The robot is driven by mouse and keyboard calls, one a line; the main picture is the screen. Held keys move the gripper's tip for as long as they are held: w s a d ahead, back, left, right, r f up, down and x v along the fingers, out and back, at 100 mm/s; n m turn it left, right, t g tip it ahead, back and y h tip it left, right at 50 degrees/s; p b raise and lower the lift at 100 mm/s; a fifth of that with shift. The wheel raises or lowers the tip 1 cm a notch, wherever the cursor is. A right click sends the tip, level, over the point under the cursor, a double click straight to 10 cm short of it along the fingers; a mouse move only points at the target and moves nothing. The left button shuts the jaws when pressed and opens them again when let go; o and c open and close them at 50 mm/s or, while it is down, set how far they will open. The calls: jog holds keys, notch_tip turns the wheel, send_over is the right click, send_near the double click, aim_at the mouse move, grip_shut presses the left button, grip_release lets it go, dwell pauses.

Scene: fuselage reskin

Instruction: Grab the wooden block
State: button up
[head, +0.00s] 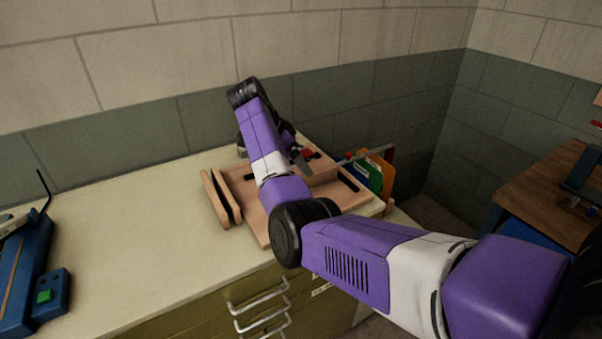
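A light wooden block-like piece (323,171) sits on a flat wooden board (348,197) on the bench, just right of my forearm. I cannot tell for sure that this is the wooden block, as my purple arm covers much of the board. My gripper (302,157) is beyond the forearm, low over the board and close to that piece. Only a small grey and red part shows there. Its fingers are mostly hidden, so I cannot see whether they are open or touching anything.
A wooden clamp-like piece (221,198) is at the board's left edge. Green and orange folders (371,177) stand at its right. A blue device with a green button (44,296) is at far left. The pale bench top (150,240) between is clear. A brick wall stands behind.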

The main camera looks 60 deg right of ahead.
jog(key=x, duration=0.2)
jog(key=p+x, duration=0.1)
jog(key=x, duration=0.3)
jog(key=shift+s+a+f+p, duration=0.15)
jog(key=shift+s+f+p, duration=0.05)
jog(key=shift+f+p, duration=0.15)
jog(key=shift+r, duration=0.1)
jog(key=c, duration=1.9)
